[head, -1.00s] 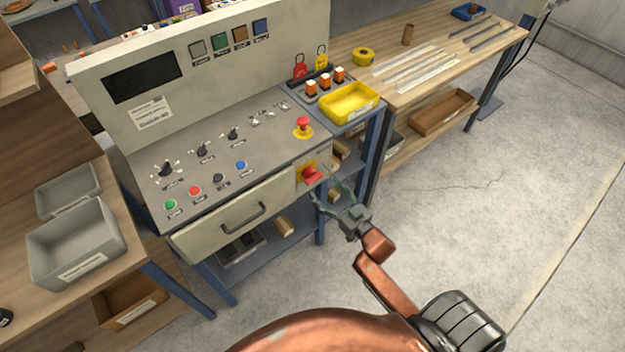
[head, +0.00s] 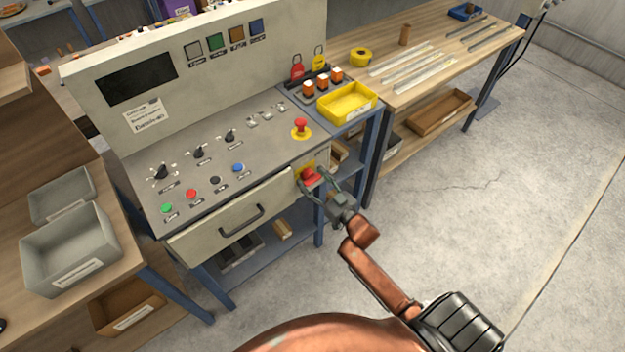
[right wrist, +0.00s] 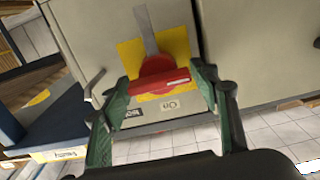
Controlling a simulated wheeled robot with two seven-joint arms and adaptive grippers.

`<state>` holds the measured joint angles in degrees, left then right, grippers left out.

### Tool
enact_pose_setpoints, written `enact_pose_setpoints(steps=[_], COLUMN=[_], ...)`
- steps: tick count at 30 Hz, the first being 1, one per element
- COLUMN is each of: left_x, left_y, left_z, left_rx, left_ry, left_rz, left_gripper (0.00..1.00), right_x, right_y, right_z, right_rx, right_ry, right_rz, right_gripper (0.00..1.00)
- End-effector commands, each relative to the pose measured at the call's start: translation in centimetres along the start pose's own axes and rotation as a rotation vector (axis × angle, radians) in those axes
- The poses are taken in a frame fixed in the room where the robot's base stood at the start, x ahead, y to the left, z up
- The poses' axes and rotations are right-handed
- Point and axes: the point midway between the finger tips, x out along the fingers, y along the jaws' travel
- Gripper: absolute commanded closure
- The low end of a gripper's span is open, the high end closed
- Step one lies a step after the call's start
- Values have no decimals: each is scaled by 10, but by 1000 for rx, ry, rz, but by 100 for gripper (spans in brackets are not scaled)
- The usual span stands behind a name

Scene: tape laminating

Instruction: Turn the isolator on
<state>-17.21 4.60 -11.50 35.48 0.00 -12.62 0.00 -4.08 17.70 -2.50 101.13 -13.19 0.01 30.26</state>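The isolator is a red rotary handle (head: 309,175) on a yellow plate (right wrist: 127,58), on the front right of the control console. In the right wrist view the red handle (right wrist: 162,80) lies about level, with an "On" label (right wrist: 170,105) below it and a darker label to its left. My right gripper (head: 316,182) is open, with its two fingers on either side of the handle. In the right wrist view the right finger is close to the handle's end; I cannot tell whether it touches. My left gripper is not in view.
A red emergency stop button (head: 301,127) stands on the console top above the isolator. A drawer with a dark handle (head: 241,219) is to the left. A yellow tray (head: 347,103) sits behind, to the right. Open floor lies to the right.

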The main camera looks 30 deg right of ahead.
Motion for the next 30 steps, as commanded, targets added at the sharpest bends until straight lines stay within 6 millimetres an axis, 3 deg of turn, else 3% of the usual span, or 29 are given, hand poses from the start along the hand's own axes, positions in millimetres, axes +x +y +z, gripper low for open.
enact_pose_setpoints(steps=[21,30], left_x=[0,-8], left_y=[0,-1], left_z=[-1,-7], left_rx=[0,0], left_ry=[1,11], left_rz=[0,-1], left_gripper=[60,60], right_x=[0,-10], right_y=[0,12], right_z=[0,-2], right_rx=[0,38], right_ry=[0,1], right_rz=[0,21], right_gripper=[95,95])
